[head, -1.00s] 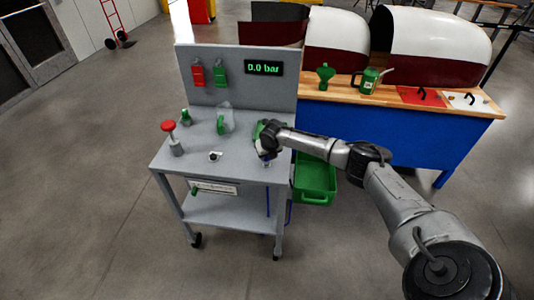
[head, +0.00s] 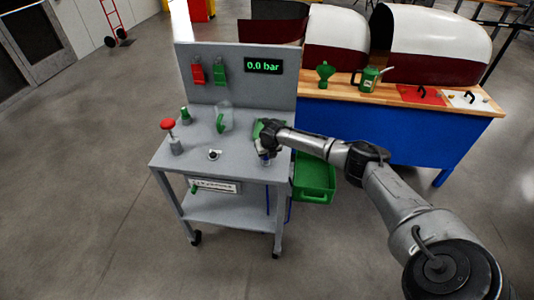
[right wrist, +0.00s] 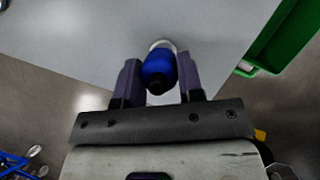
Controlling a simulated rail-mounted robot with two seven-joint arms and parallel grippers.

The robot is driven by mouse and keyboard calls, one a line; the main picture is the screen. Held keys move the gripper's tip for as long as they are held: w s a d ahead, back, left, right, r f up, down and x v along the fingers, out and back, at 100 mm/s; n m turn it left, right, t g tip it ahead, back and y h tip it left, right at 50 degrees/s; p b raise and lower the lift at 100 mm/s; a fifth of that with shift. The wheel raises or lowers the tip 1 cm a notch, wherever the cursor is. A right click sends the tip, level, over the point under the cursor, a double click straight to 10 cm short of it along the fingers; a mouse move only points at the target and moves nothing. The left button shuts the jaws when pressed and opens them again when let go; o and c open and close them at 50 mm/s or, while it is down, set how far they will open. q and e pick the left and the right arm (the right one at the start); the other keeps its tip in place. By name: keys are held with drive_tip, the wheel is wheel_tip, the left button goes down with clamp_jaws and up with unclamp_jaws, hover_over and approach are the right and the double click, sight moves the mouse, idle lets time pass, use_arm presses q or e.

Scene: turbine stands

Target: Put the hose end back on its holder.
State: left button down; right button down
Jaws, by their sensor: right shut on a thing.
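The blue hose end (right wrist: 158,70) shows between the fingers of my right gripper (right wrist: 160,80) in the right wrist view. The gripper is shut on it. A pale ring shows at its far side, against the grey cart top; I cannot tell whether this ring is the holder or part of the hose end. In the head view my right gripper (head: 265,157) is at the front right edge of the cart top (head: 235,172), and my wrist hides most of the hose end. A thin blue hose (head: 267,200) hangs below that edge. My left gripper is not in view.
The cart carries a red knob (head: 168,125), a clear cover (head: 224,118), a small dial (head: 214,155) and a display (head: 263,66) reading 0.0 bar. A green bin (head: 314,183) is right of the cart. A blue bench (head: 400,135) stands behind it.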

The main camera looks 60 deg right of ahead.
drive_tip(key=shift+s+f, duration=0.25)
drive_tip(key=shift+f, duration=0.55)
drive_tip(key=c, duration=1.1)
unclamp_jaws()
drive_tip(key=shift+w, duration=0.15)
drive_tip(key=o, duration=0.3)
drive_tip(key=shift+r, duration=0.2)
drive_tip(key=o, duration=0.3)
drive_tip(key=shift+w+r, duration=0.1)
drive_tip(key=shift+r, duration=0.1)
